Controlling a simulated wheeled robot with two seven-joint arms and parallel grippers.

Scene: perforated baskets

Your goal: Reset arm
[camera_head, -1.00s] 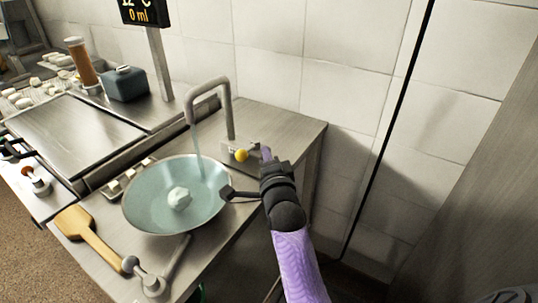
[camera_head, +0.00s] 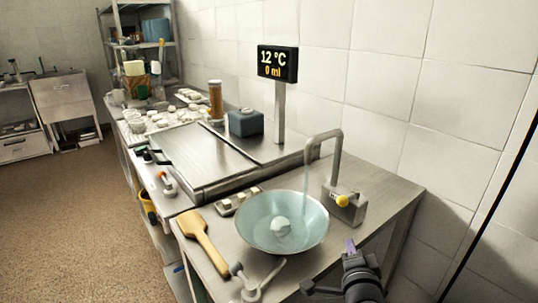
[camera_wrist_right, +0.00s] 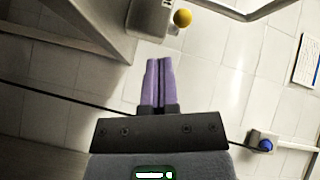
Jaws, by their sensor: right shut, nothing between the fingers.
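My right gripper (camera_head: 351,246) is at the lower right of the head view, in front of the counter's right end. Its purple fingers are shut together and empty, as the right wrist view (camera_wrist_right: 157,82) shows. It is apart from the tap's yellow knob (camera_head: 342,201), which also shows above the fingers in the right wrist view (camera_wrist_right: 183,18). The grey tap (camera_head: 338,150) pours a thin stream into a wide pan (camera_head: 254,212) holding a pale lump (camera_head: 280,227). My left gripper is not in view.
A wooden spatula (camera_head: 202,240) lies left of the pan. A dark box (camera_head: 245,123) and a brown cylinder (camera_head: 216,100) stand farther back. The tiled wall bounds the right side; open floor lies left.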

